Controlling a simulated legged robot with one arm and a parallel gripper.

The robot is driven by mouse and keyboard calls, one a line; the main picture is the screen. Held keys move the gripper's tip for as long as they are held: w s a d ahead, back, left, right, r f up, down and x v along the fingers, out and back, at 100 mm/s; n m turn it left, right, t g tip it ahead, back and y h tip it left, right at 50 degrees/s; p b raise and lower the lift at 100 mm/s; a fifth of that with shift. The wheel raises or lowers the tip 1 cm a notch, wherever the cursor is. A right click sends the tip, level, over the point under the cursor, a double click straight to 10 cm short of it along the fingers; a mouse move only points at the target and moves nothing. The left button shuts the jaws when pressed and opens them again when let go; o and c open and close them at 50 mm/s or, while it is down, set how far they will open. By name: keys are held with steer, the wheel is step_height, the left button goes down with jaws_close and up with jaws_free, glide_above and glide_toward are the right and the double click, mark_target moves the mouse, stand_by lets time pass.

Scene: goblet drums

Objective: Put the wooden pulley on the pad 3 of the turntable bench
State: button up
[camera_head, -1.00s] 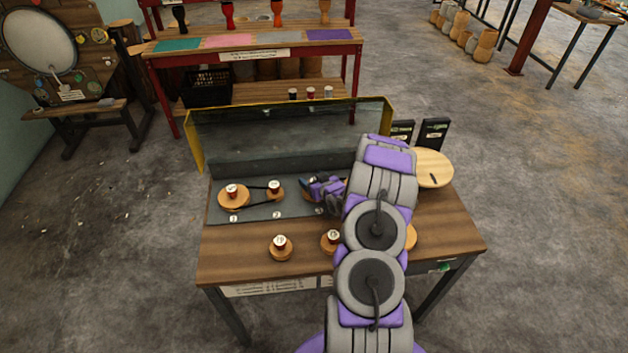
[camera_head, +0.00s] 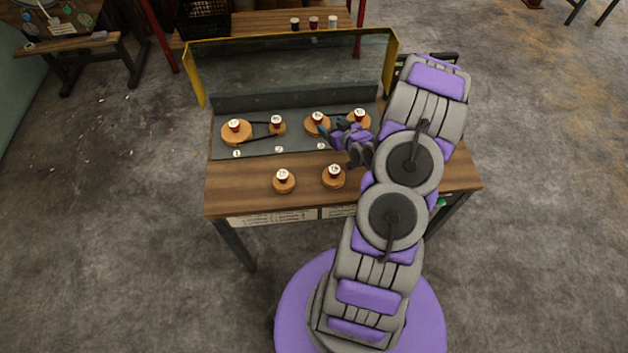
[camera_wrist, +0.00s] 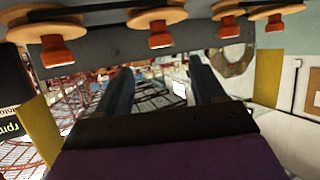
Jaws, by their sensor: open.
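A wooden pulley (camera_head: 314,129) with a red, white-topped hub stands upright at pad 3 on the grey strip of the turntable bench (camera_head: 232,188). Another pulley (camera_head: 359,119) stands to its right. A larger pulley (camera_head: 232,137) and a smaller one (camera_head: 277,129), joined by a dark belt, stand at pads 1 and 2. My gripper (camera_head: 327,134) is open, close to the front right of the pad 3 pulley; contact cannot be told. In the wrist view nothing sits between my fingers (camera_wrist: 160,75). The row of pulleys shows upside down along the top, including the pad 3 pulley (camera_wrist: 157,18).
Two loose pulleys, a left one (camera_head: 284,184) and a right one (camera_head: 333,180), stand on the bare wood in front of the strip. A yellow-edged clear guard (camera_head: 290,65) stands behind it. My arm hides the bench's right side.

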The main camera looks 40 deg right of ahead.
steer(key=s+a+r+n+g, duration=0.1)
steer(key=s+a+r+g, duration=0.25)
steer(key=a+r, duration=0.35)
steer(key=s+a+r+n+g, duration=0.1)
steer(key=s+a+r+g, duration=0.1)
steer(key=a+r+g, duration=0.45)
steer(key=s+a+r+g, duration=0.1)
steer(key=s+a+r, duration=0.3)
steer(key=s+a, duration=0.3)
steer(key=s+a+r+g+y, duration=0.1)
steer(key=s+a+r, duration=0.3)
steer(key=s, duration=0.6)
steer(key=s+a+r+g+y, duration=0.1)
steer(key=s+a+r, duration=0.3)
steer(key=s+a, duration=0.5)
steer(key=shift+s+a+r+g, duration=0.2)
steer(key=shift+a+r+g, duration=0.1)
steer(key=shift+g, duration=0.6)
steer(key=shift+c, duration=0.2)
